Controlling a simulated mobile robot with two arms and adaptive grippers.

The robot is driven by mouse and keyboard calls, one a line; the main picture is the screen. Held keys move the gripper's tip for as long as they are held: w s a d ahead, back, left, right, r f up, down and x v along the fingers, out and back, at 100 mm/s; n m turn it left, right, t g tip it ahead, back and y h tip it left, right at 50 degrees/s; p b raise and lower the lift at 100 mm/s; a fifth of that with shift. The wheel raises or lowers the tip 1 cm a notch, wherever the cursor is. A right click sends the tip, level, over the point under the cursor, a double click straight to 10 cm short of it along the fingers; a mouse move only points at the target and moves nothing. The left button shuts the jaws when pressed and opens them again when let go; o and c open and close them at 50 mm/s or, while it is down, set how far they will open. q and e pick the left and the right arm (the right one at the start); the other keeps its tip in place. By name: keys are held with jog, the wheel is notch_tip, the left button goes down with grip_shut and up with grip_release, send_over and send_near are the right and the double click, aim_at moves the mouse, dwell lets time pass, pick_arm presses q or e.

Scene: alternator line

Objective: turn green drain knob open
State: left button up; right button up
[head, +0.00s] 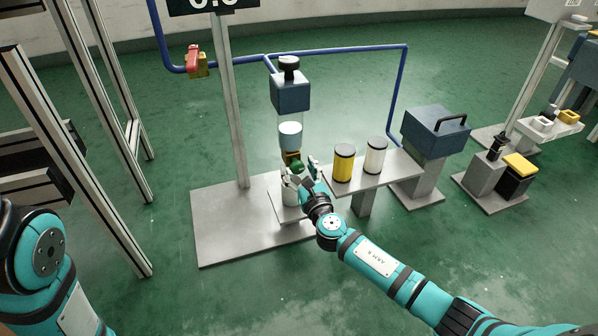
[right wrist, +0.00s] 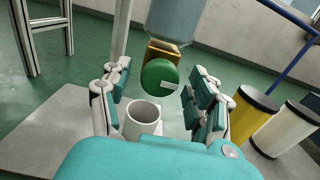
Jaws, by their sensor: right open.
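The green drain knob (right wrist: 160,77) is a round disc with a short white mark lying roughly level on its face. It sits on a brass fitting (right wrist: 163,50) under a clear, bluish vessel (right wrist: 174,20). In the head view the knob (head: 298,165) shows small beside my right gripper (head: 301,178). In the right wrist view my right gripper (right wrist: 158,100) is open, with one finger on each side of the knob and gaps on both sides. A white cup (right wrist: 142,119) stands below the knob. My left arm shows at the left edge of the head view, but its gripper is not visible.
A yellow canister (head: 343,162) and a white canister (head: 375,156) stand on a shelf (head: 398,165) right of the gripper. A grey post (head: 233,100) rises behind left. A red-handled valve (head: 195,60) sits on blue piping. A blue box (head: 434,130) stands farther right.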

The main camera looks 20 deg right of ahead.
jog(key=c, duration=1.2)
